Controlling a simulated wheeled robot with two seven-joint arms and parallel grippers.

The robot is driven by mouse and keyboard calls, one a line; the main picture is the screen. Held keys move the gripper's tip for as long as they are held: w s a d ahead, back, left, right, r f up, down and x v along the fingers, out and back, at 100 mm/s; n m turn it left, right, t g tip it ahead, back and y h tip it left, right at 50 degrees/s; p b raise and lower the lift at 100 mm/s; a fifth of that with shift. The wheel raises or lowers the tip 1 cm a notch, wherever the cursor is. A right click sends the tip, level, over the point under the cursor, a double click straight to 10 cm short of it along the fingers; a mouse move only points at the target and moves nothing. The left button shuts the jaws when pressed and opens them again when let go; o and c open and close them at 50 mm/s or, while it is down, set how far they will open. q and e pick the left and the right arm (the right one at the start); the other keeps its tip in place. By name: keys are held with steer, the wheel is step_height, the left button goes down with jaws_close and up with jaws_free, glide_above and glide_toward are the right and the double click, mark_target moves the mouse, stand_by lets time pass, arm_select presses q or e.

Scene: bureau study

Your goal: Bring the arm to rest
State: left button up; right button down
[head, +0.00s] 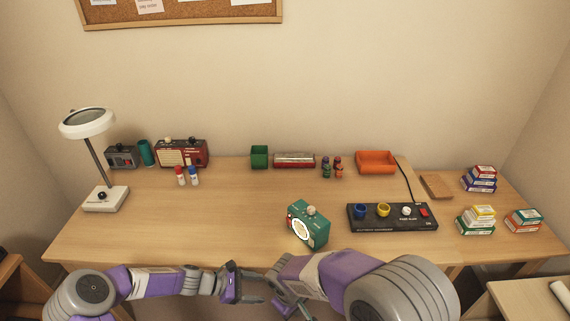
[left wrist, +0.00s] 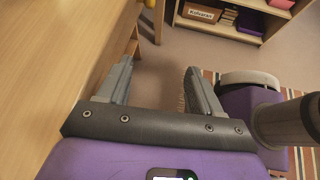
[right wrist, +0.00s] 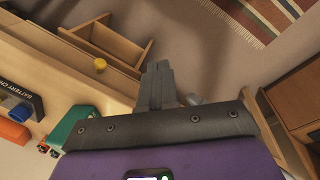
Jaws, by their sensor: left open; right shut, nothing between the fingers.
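My left arm comes in from the left along the desk's front edge, and its gripper (head: 250,282) is low in front of that edge. In the left wrist view the two fingers (left wrist: 157,75) are apart with only floor between them. My right arm comes in from the right, its gripper (head: 278,290) close beside the left one and partly overlapped in the head view. In the right wrist view its fingers (right wrist: 160,72) are together and hold nothing. Both grippers are empty, beside the desk's front edge.
The desk (head: 200,225) lies just beyond. A green device with a round dial (head: 308,226) stands near its front edge, close to my right arm. A black panel (head: 392,217) is to its right. A lamp (head: 104,198) stands left. The desk's front left is clear.

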arm_select(q)
steer(key=s+f+m+y, duration=0.2)
steer(key=s+f+m, duration=0.1)
steer(key=s+m, duration=0.2)
steer(key=s+f+m+g+y, duration=0.1)
steer(key=s+f+m+y, duration=0.2)
steer(key=s, duration=0.6)
steer(key=s+f+m+y, duration=0.2)
steer(key=s+f+m, duration=0.3)
steer(key=s+m, duration=0.3)
steer(key=shift+a+f+g+y, duration=0.2)
steer(key=shift+f+g+y, duration=0.05)
steer(key=shift+g+y, duration=0.05)
arm_select(e)
steer(key=s+d+f+m+y, duration=0.2)
steer(key=s+f+m, duration=0.3)
steer(key=f, duration=0.4)
steer(key=s+d+f+m+y, duration=0.3)
steer(key=s+d+f+m, duration=0.2)
steer(key=f, duration=0.5)
steer(key=shift+s+f+m+g+y, duration=0.3)
steer(key=shift+s+m, duration=0.3)
steer(key=shift+s, duration=0.55)
